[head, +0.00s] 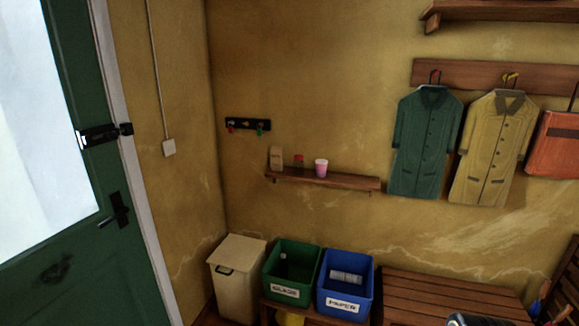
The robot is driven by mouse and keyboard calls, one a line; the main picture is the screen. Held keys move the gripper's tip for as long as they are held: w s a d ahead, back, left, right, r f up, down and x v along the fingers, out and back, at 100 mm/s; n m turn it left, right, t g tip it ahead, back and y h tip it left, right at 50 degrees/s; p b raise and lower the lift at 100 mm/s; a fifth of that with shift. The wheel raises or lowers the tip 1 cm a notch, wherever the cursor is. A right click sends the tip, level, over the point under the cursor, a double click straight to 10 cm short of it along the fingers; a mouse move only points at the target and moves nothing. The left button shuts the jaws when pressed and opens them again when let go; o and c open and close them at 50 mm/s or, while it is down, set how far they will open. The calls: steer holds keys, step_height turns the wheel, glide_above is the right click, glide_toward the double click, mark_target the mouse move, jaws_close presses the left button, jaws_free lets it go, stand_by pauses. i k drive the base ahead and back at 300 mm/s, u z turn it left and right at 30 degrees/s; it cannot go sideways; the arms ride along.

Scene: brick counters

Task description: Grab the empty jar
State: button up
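A small dark jar with a red lid (299,162) stands upright on the narrow wooden wall shelf (345,183) in the head view. It stands between a brown paper bag (276,158) on its left and a pink cup (321,168) on its right. It is too small to tell whether the jar is empty. My gripper is not clearly visible; only a dark, shiny part shows at the bottom edge, right of centre, and I cannot tell what it is.
Below the shelf are a cream lidded bin (236,283), a green GLASS bin (286,293) and a blue PAPER bin (345,304). A slatted wooden bench (440,297) stands right of them. Coats (426,140) hang at right. A green door (110,265) is at left.

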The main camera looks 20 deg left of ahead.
mark_target(299, 163)
steer(key=u, duration=1.75)
steer(key=i, duration=2.5)
steer(key=z, duration=1.8)
